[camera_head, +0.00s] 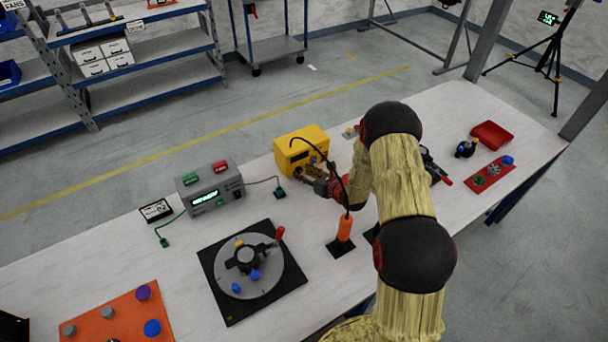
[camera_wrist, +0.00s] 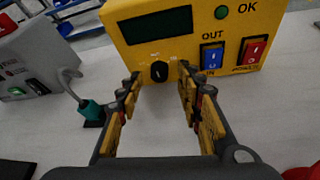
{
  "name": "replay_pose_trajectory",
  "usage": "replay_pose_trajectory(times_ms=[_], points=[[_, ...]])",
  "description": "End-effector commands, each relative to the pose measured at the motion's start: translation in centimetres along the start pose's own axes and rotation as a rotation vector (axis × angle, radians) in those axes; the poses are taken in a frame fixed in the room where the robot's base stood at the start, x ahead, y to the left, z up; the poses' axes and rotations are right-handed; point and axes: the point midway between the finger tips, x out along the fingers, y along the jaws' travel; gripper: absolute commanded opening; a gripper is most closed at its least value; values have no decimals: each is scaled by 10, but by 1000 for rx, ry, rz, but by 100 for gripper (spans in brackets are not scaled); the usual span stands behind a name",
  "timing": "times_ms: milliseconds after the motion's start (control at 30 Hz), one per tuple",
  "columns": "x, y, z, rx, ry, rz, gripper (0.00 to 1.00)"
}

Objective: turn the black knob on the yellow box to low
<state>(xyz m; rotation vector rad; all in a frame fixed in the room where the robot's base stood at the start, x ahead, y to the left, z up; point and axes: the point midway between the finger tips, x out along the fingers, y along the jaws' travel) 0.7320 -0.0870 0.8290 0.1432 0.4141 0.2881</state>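The yellow box (camera_head: 303,142) stands on the white table near its far edge in the head view. In the wrist view its front face (camera_wrist: 190,40) fills the upper middle, with a dark display, a green light by "OK", a blue switch and a red switch. The black knob (camera_wrist: 160,72) is low on that face, its small labels too blurred to read. My gripper (camera_wrist: 158,85) is open, one finger on each side of the knob, with no visible contact. In the head view my gripper (camera_head: 310,174) is right in front of the box and hides the knob.
A grey box (camera_head: 210,190) with a green display stands left of the yellow box, with a cable to a dark green plug (camera_wrist: 91,108). An orange handle (camera_head: 345,228) stands upright near my arm. A black plate with a round turntable (camera_head: 250,290) lies front left.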

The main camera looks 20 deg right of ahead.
Motion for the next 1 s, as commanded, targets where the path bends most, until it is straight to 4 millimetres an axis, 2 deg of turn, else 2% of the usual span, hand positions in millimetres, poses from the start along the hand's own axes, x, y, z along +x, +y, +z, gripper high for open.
replay_pose_trajectory(times_ms=[300,900,1000], points=[[3,0,0,0,1,0,36],[3,0,0,0,1,0,2],[3,0,0,0,1,0,0]])
